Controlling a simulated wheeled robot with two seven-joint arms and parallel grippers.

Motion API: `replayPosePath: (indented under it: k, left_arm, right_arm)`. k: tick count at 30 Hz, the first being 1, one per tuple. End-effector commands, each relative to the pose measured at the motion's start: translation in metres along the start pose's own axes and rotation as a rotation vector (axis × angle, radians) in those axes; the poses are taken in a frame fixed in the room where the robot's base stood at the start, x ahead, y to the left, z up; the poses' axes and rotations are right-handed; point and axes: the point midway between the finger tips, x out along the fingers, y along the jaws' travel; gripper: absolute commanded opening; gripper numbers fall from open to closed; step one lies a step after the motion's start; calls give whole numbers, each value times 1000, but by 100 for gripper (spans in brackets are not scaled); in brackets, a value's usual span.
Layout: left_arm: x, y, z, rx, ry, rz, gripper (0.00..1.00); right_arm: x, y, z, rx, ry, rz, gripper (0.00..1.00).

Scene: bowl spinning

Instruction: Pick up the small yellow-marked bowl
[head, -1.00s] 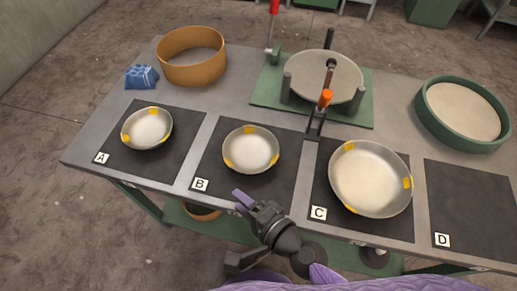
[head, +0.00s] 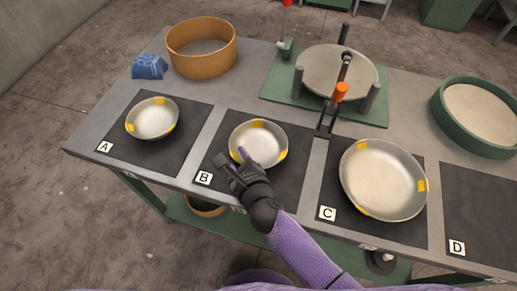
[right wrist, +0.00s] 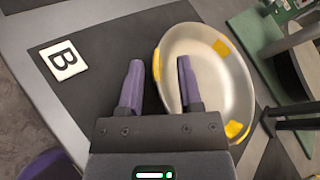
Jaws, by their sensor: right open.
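Three metal bowls with yellow rim marks sit on black mats: a small one on mat A (head: 152,119), a small one on mat B (head: 262,136), and a larger one on mat C (head: 383,180). My right gripper (head: 232,157) is open at the near-left rim of the bowl on mat B. In the right wrist view, this bowl (right wrist: 215,95) has one finger of my right gripper (right wrist: 160,64) over its inside and the other outside, with the rim between them. I cannot tell whether either finger touches it. My left gripper is not in view.
An orange-brown ring (head: 201,48) and a blue folded cloth (head: 149,67) lie at the back left. A round-plate device with an orange knob (head: 339,92) stands behind the mats. A green-rimmed round tray (head: 478,115) is at the right. Mat D (head: 485,215) is bare.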

Motion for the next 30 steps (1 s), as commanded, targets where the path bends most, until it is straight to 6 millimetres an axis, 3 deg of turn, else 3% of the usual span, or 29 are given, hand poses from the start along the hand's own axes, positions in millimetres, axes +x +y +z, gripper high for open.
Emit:
replayPosePath:
  k: [2, 6, 9, 23, 26, 30]
  left_arm:
    - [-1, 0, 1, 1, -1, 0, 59]
    - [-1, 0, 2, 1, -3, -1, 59]
    - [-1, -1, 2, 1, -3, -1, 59]
    - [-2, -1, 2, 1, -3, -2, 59]
    - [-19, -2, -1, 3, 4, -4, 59]
    - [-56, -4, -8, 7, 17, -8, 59]
  right_arm:
    - [0, 0, 0, 0, 0, 0, 45]
    - [-1, 0, 0, -1, 0, 0, 16]
    - [-1, 0, 0, -1, 0, 0, 0]
    - [-2, -1, 2, -1, 0, 0, 0]
    - [-8, -12, 17, -3, -3, -2, 0]
    - [-22, -35, 51, -5, -4, -3, 0]
